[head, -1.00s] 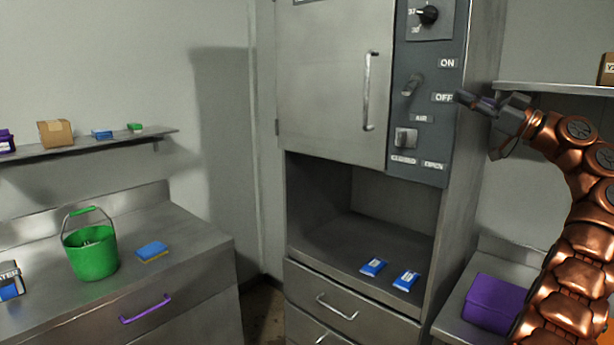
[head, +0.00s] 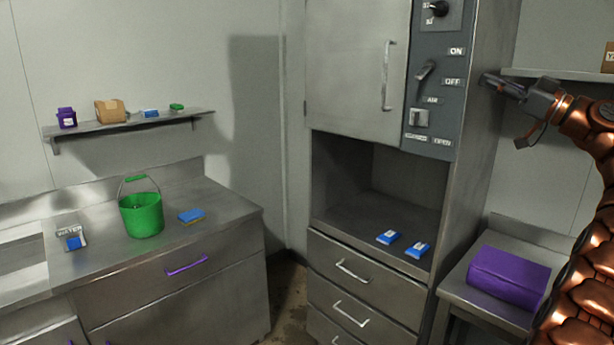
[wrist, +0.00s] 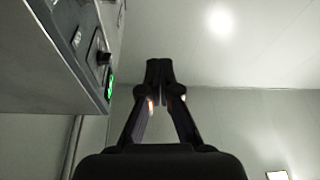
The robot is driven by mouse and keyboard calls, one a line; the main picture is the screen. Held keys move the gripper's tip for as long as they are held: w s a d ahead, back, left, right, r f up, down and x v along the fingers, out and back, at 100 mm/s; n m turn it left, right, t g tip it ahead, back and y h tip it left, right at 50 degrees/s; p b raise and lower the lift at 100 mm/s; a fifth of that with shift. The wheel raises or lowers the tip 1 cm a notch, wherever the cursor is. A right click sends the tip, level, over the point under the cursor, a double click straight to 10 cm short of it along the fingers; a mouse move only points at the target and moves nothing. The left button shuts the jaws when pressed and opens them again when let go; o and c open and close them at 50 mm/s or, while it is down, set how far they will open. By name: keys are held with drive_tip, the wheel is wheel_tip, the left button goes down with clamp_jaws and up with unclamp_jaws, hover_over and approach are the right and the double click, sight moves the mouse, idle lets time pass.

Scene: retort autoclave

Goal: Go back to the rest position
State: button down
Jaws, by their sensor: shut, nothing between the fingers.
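My gripper (head: 488,80) is at the right of the head view, at the height of the control panel (head: 433,75) and in front of the cabinet's right side. Its fingers point left toward the panel. In the wrist view the gripper (wrist: 160,65) has its fingertips together with nothing between them. The wrist view looks upward past the panel's edge to the ceiling, and a green light (wrist: 110,85) glows on the panel.
The steel autoclave cabinet (head: 350,70) has its door shut; two blue packets (head: 388,237) lie in the open bay below. A purple box (head: 508,277) sits on the right counter, under a shelf (head: 560,77). A green bucket (head: 141,215) and a blue sponge (head: 191,215) stand on the left counter.

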drive_tip(key=w+a+f+m+g+h, duration=0.1)
drive_tip(key=w+a+f+m+g, duration=0.15)
drive_tip(key=a, duration=0.55)
drive_tip(key=w+a+f+m+g+h, duration=0.1)
drive_tip(key=a+f+m, duration=0.3)
drive_tip(key=a, duration=0.3)
drive_tip(key=s+a+f+m+g+h, duration=0.35)
drive_tip(key=s+a+f+g, duration=0.25)
drive_tip(key=s+a+f, duration=0.9)
drive_tip(key=s+f+g+h, duration=0.4)
drive_tip(key=s+f+h, duration=0.1)
drive_tip(key=s+f, duration=0.9)
drive_tip(key=s+d+f+g+h, duration=0.1)
drive_tip(key=s+d+f, duration=0.2)
drive_tip(key=s, duration=0.4)
drive_tip(key=s+d+f+m+h, duration=0.1)
drive_tip(key=s+d+f+h, duration=0.1)
drive_tip(key=s, duration=0.6)
drive_tip(key=s+d+f+g+h, duration=0.1)
drive_tip(key=s+d+f+h, duration=0.1)
drive_tip(key=s+d+f, duration=0.2)
drive_tip(key=s+f, duration=0.2)
drive_tip(key=s, duration=0.1)
drive_tip(key=shift+s+f+g, duration=0.3)
drive_tip(key=shift+s+g, duration=0.05)
